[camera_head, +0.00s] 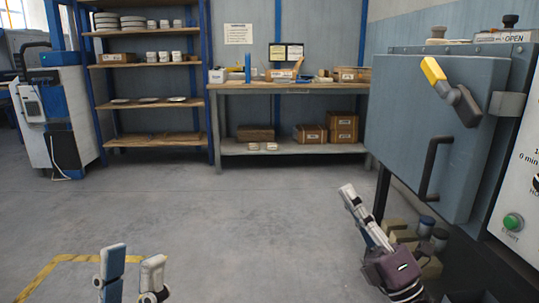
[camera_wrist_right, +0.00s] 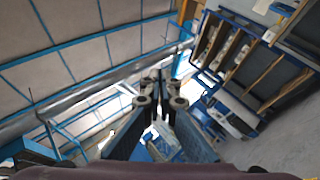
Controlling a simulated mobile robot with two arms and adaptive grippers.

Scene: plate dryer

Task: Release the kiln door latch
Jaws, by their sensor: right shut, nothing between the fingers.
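The kiln door (camera_head: 425,125) is a blue-grey panel at the right of the head view. Its latch (camera_head: 452,90) is a dark lever with a yellow end, tilted up to the left near the door's upper right. A dark vertical handle (camera_head: 430,168) sits below the latch. My right gripper (camera_head: 347,189) is below and left of the door, fingers together and pointing up-left, apart from latch and handle. Its closed fingers also show in the right wrist view (camera_wrist_right: 160,85), with nothing between them. My left gripper (camera_head: 133,254) is at the bottom left, its fingers apart and empty.
The kiln's control panel with a green button (camera_head: 513,222) is at the right edge. Several blocks and jars (camera_head: 415,240) stand below the door, beside my right gripper. A workbench (camera_head: 290,88) and shelves (camera_head: 155,98) line the back. The middle floor is clear.

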